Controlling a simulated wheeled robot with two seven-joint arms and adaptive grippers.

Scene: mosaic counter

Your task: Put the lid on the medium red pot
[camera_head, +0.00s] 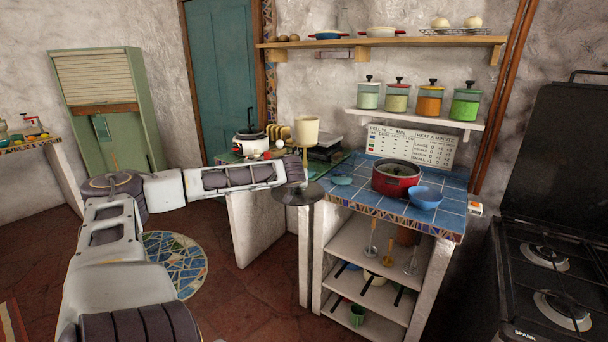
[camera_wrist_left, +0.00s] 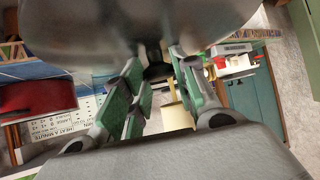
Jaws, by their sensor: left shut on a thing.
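The medium red pot (camera_head: 390,184) stands on the blue-tiled counter, its top dark. Part of the pot (camera_wrist_left: 32,98) also shows at the left edge of the left wrist view. A dark grey round lid (camera_head: 291,197) hangs at my left gripper (camera_head: 300,180), left of the counter and apart from the pot. In the left wrist view the lid (camera_wrist_left: 120,25) fills the top, and the green-padded fingers (camera_wrist_left: 155,70) are closed around its knob, which is partly hidden. My right gripper is out of view.
A cream lamp (camera_head: 306,130) stands behind my left gripper. A shelf (camera_head: 425,119) with several canisters hangs above. A black stove (camera_head: 535,262) is at the right.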

